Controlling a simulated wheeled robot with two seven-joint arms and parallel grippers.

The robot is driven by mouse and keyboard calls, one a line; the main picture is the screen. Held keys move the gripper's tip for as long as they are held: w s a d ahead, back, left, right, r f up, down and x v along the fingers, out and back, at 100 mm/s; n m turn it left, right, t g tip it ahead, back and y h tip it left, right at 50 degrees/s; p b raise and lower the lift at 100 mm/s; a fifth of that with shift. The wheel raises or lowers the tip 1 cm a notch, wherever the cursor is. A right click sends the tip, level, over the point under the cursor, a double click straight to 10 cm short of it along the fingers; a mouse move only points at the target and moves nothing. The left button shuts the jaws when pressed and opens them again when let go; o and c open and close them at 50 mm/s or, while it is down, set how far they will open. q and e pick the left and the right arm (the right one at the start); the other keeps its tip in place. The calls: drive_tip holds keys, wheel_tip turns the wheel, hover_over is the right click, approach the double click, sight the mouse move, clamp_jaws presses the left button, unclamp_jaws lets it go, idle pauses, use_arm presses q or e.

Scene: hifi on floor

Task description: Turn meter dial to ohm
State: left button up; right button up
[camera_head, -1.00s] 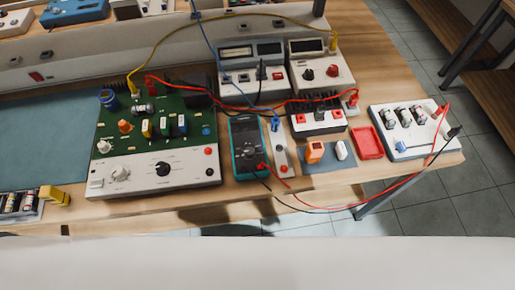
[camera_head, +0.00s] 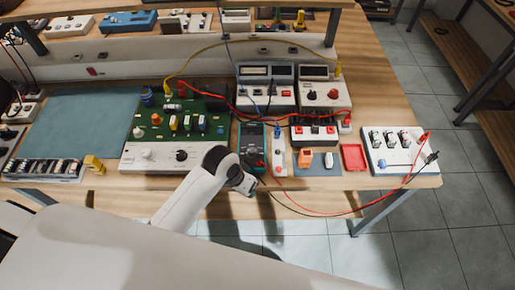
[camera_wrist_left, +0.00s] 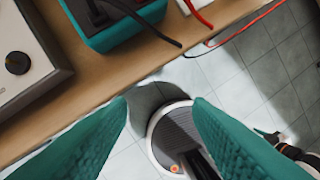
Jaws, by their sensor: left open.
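The teal handheld multimeter (camera_head: 252,137) lies on the workbench right of the green circuit board, in the head view. Its dial is too small there for its setting to be read. In the left wrist view only the near end of the multimeter (camera_wrist_left: 118,32) shows at the top, with black plugs and leads; its dial is out of frame. My left gripper (camera_head: 249,184) is at the bench's front edge, just in front of the multimeter. Its teal fingers (camera_wrist_left: 160,106) are apart and empty, with floor showing between them. My right gripper is not in view.
The circuit board's white panel with a black knob (camera_head: 181,155) stands left of the multimeter. A small white plug block (camera_head: 278,158) stands close on its right. A red lead (camera_head: 320,213) loops over the bench's front edge. A red tray (camera_head: 353,157) lies farther right.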

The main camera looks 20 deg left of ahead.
use_arm(q)
drive_tip(key=w+r, duration=0.4)
drive_tip(key=w, duration=0.3)
wheel_tip(320, 180, up, 7)
drive_tip(key=g+y+p, duration=0.1)
drive_tip(key=g+y, duration=0.1)
hover_over(252, 150)
wheel_tip(252, 150, down, 12)
drive_tip(key=shift+r+p, duration=0.1)
drive_tip(key=shift+p, duration=1.05)
drive_tip(key=c, duration=1)
